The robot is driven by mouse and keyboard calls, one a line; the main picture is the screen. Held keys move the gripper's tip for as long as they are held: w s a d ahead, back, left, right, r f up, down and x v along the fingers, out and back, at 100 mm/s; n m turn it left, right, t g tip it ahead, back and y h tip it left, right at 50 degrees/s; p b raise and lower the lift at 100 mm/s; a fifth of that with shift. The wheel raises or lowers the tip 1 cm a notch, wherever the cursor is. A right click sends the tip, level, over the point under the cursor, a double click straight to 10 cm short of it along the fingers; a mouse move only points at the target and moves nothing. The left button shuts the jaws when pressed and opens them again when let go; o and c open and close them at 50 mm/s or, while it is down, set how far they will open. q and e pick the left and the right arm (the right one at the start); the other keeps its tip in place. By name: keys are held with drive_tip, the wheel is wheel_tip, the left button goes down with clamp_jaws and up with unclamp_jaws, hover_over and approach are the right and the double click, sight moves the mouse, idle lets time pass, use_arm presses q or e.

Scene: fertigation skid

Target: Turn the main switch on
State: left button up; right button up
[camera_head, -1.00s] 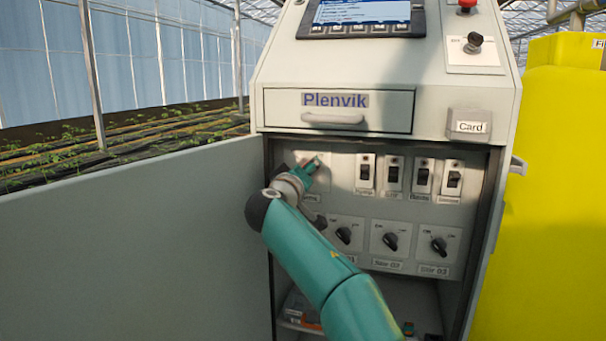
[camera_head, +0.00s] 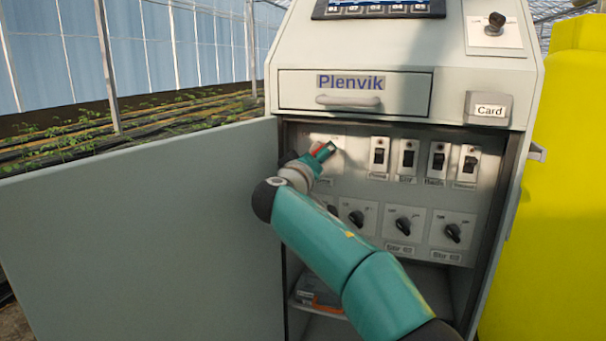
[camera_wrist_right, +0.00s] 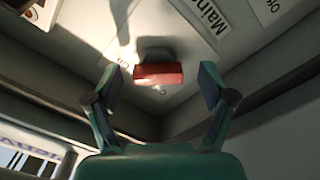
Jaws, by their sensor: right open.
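The main switch is a red handle (camera_wrist_right: 158,73) on a pale plate, beside a partly cut-off label starting "Main" (camera_wrist_right: 212,12) in the right wrist view. My right gripper (camera_wrist_right: 160,87) is open, with one finger on each side of the handle and visible gaps to both. In the head view, my right gripper (camera_head: 324,151) is at the upper left of the recessed panel and mostly hides the switch. My left gripper is not in view.
Several rocker switches (camera_head: 408,158) sit right of my gripper, with black rotary knobs (camera_head: 403,225) below. The open cabinet door (camera_head: 140,230) stands at left. The drawer (camera_head: 300,92) and card box (camera_head: 488,107) are above the recess. A yellow tank (camera_head: 575,200) stands at right.

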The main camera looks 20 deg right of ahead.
drive_tip(key=v, duration=0.9)
drive_tip(key=shift+a, duration=0.15)
drive_tip(key=shift+f, duration=0.15)
